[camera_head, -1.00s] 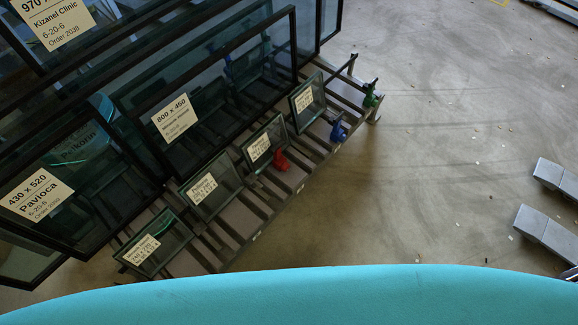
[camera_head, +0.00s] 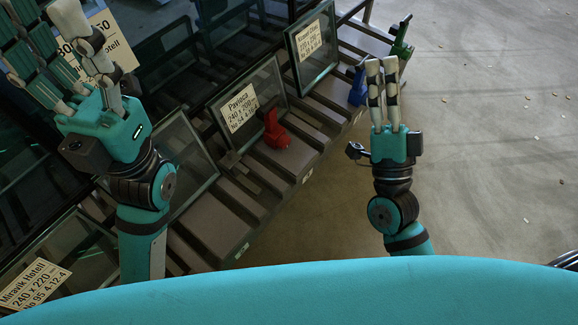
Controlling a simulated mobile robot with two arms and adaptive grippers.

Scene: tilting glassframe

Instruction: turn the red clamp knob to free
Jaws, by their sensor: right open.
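The red clamp knob (camera_head: 275,130) stands on the slatted rack (camera_head: 307,150) at the foot of the small pane labelled Pavioca (camera_head: 258,82). My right gripper (camera_head: 382,66) is to the right of the red knob, over the floor at the rack's edge, with its fingers pointing up the picture. It is open and empty, just right of the blue knob (camera_head: 357,88). My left gripper (camera_head: 52,42) is at the upper left, in front of the framed panes, with its fingers spread and nothing seen between them. Neither gripper touches the red knob.
A green knob (camera_head: 401,38) is on the rack's far end. Another small pane (camera_head: 310,50) leans above the blue knob, and a labelled pane (camera_head: 60,265) is at the lower left. Bare floor (camera_head: 490,150) lies open to the right.

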